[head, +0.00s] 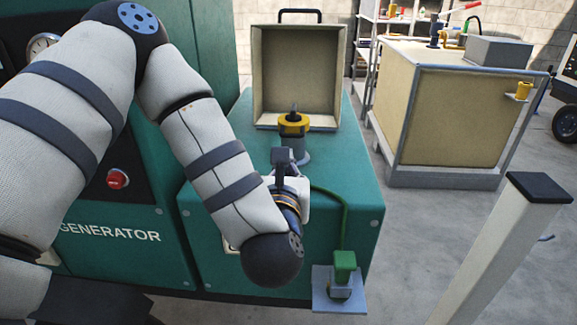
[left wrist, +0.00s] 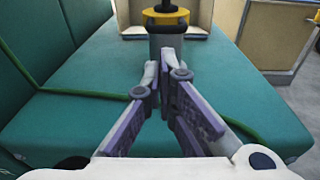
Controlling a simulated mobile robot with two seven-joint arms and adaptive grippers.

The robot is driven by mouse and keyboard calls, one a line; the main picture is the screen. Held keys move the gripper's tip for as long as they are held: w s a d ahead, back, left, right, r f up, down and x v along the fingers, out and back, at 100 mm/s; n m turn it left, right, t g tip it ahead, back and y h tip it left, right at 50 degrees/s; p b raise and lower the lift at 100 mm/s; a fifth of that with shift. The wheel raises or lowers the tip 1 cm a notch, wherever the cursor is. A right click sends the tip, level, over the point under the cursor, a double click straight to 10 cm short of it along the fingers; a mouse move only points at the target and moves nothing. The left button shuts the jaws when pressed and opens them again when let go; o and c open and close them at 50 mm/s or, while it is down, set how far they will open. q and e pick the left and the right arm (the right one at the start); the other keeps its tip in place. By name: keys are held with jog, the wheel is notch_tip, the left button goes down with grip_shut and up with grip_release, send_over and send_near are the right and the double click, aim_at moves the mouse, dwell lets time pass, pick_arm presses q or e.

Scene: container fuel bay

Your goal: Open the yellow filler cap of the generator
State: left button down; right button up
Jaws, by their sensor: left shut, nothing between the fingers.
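The yellow filler cap (head: 293,127), with a dark knob on top, sits on a grey filler neck (head: 296,156) on the green generator's (head: 345,185) flat top. In the left wrist view the cap (left wrist: 166,18) and neck (left wrist: 163,43) stand straight ahead of the fingers. My left gripper (head: 285,158) is in front of the neck, below the cap. Its fingers (left wrist: 158,66) are closed together at the tips with nothing between them. It partly hides the neck. I cannot tell whether the fingertips touch the neck. My right gripper is in neither view.
An open beige-lined box or cover (head: 297,70) stands upright behind the cap. A green cable (head: 345,215) runs to a green fitting (head: 344,266) on a bracket at the front corner. A pale post (head: 505,245) stands at right, before a beige tank (head: 455,115).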

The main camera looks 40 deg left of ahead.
aim_at(293, 126)
pick_arm(q)
jog(key=x, duration=0.6)
jog(key=shift+w+d, duration=0.1)
jog(key=shift+r, duration=0.15)
